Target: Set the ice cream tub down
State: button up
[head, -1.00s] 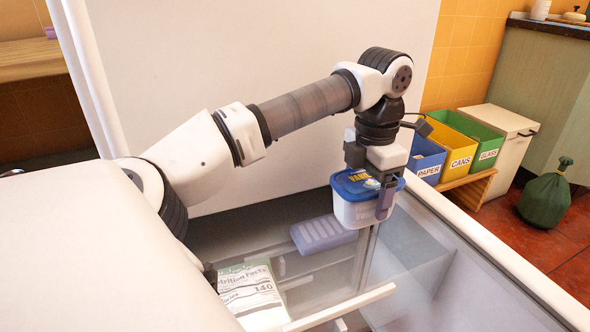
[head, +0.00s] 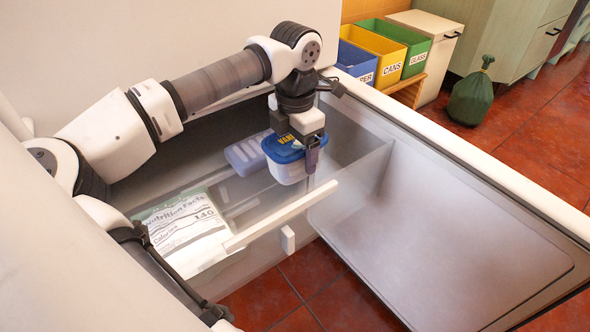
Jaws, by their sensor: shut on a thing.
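The ice cream tub (head: 287,168) is a small white tub with a blue lid and yellow lettering. My gripper (head: 297,150) points down and is shut on it, one finger showing on the tub's right side.
A bag with a nutrition label (head: 185,225) and a lilac tray (head: 248,152) lie in the freezer's left part. Recycling bins (head: 385,50) and a green sack (head: 471,97) stand beyond.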

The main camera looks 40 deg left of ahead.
notch_tip(320, 180, down, 5)
jog(key=shift+f+b, duration=0.2)
jog(key=shift+b, duration=0.8)
jog(key=o, duration=1.1)
jog(key=shift+f, duration=0.15)
jog(key=shift+o, duration=0.2)
notch_tip(320, 180, up, 12)
jog(key=p, duration=0.4)
jog(key=shift+r+p, duration=0.2)
jog(key=shift+p, duration=0.1)
